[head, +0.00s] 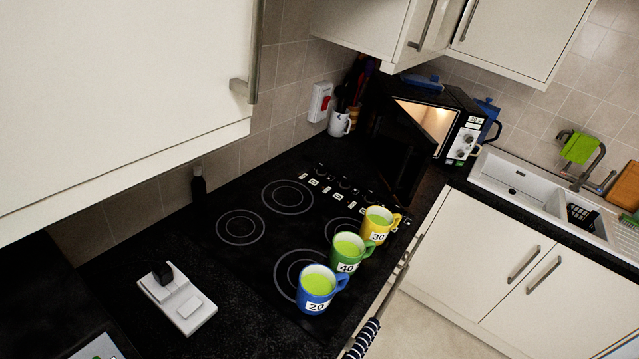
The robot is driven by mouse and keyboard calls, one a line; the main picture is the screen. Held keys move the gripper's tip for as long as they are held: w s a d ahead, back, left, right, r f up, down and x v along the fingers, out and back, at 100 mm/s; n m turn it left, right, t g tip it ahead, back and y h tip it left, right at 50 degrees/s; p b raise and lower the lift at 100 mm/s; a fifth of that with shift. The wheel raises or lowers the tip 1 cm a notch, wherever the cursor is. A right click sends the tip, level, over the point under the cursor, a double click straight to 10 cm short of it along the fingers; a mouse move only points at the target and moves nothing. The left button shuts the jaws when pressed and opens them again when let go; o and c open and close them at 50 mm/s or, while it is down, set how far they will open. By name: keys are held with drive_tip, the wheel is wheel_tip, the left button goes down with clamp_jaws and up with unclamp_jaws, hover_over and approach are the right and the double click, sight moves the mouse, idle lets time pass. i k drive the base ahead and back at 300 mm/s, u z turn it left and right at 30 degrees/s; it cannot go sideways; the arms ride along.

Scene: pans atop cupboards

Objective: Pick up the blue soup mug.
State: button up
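A blue mug (316,294) labelled 20, holding a light green filling, stands upright on the black hob near its front edge. Its handle points to the right. A green mug (346,256) labelled 40 stands just behind it, and a yellow mug (379,227) labelled 30 stands behind that, in a row along the hob's edge. My gripper does not show in the head view.
A microwave (441,130) with its door (393,155) open stands in the corner beyond the mugs. A white wall cupboard (120,90) overhangs the counter at left. A white device (178,302) lies on the counter left of the mugs. The sink (510,180) is at right.

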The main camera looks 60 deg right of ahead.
sight(317, 286)
drive_tip(key=z, duration=0.1)
drive_tip(key=k, duration=1.05)
drive_tip(key=z, duration=0.5)
drive_tip(key=i, duration=1)
drive_tip(key=u, duration=0.05)
